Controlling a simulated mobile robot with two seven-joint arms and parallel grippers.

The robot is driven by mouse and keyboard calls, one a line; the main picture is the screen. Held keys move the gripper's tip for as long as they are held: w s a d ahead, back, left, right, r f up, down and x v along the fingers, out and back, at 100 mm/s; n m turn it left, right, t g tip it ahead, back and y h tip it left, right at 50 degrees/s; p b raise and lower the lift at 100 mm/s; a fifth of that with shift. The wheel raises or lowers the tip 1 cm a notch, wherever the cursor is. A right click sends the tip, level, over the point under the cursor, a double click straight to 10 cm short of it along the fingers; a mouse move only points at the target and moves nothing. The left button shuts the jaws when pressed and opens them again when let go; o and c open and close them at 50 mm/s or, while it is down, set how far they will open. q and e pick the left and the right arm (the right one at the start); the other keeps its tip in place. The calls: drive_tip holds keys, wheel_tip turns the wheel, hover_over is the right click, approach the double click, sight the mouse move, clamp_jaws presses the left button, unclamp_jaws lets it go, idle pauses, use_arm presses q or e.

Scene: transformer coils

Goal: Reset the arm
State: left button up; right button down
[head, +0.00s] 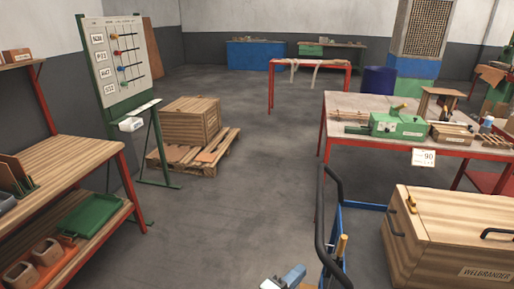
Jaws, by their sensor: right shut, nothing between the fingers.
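My right gripper (291,275) shows at the bottom edge of the head view, a small grey and blue shape partly cut off by the frame. It is shut and empty, in front of the grey floor and just left of a dark cart handle. My left gripper is not in view.
A cart with a dark handle (320,225) stands close, beside a wooden chest (453,222) at right. A red-legged table (365,101) holds a green machine (398,124). A wooden shelf (75,150) is at left, a crate (190,122) on a pallet behind. The middle floor is clear.

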drive_tip(key=s+d+f+g+y, duration=0.1)
drive_tip(key=s+d+f+g, duration=0.2)
drive_tip(key=f, duration=0.4)
drive_tip(key=s+d+f+g+y, duration=0.1)
drive_tip(key=s+d+f+g, duration=0.2)
drive_tip(key=f, duration=0.4)
drive_tip(key=s+d+f+m+g+y, duration=0.15)
drive_tip(key=s+f+g+y, duration=0.45)
drive_tip(key=s+f, duration=0.75)
drive_tip(key=s+a+f+m+g+y, duration=0.1)
drive_tip(key=s+a+f+m+y, duration=0.35)
drive_tip(key=s+m, duration=0.2)
drive_tip(key=s+a+f+m+y, duration=0.4)
drive_tip(key=s+f+m+y, duration=0.15)
drive_tip(key=s, duration=0.25)
wheel_tip(320, 180, up, 12)
drive_tip(key=w+p, duration=0.1)
drive_tip(key=p, duration=1.1)
drive_tip(key=shift+w+f+m, duration=0.15)
drive_tip(key=shift+w+m, duration=0.2)
drive_tip(key=shift+m, duration=0.1)
